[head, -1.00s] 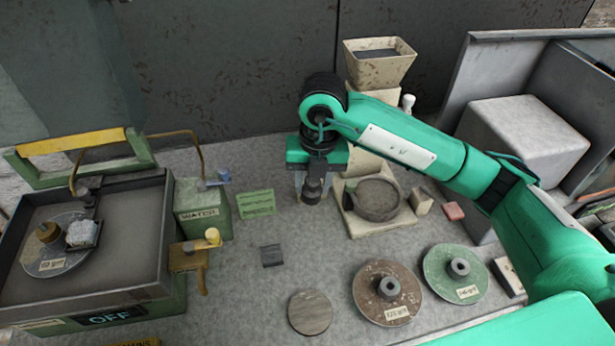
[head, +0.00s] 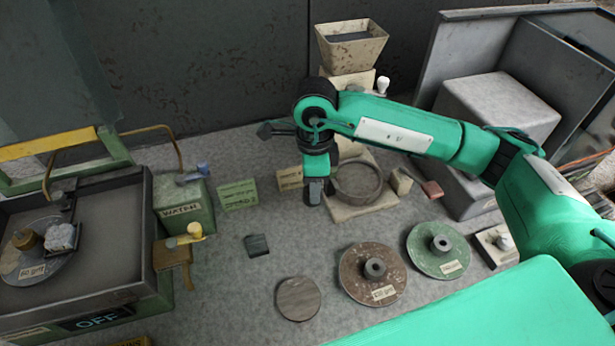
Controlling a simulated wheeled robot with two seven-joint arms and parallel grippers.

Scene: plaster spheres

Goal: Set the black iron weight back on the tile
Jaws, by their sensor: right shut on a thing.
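My right gripper (head: 314,188) hangs pointing down near the middle of the bench, in front of the beige stand. It is shut on the black iron weight, which is mostly hidden behind the near finger. A small dark square tile (head: 257,245) lies flat and bare on the grey bench, below and left of the gripper. The gripper is apart from the tile. My left gripper is not in view.
A round grey-brown disc (head: 298,299), a brown grit disc (head: 358,287) and a green grit disc (head: 430,254) lie in front. A bowl (head: 358,186) stands just right of the gripper. A green water box (head: 186,205) and a grinding machine stand left. The bench around the tile is clear.

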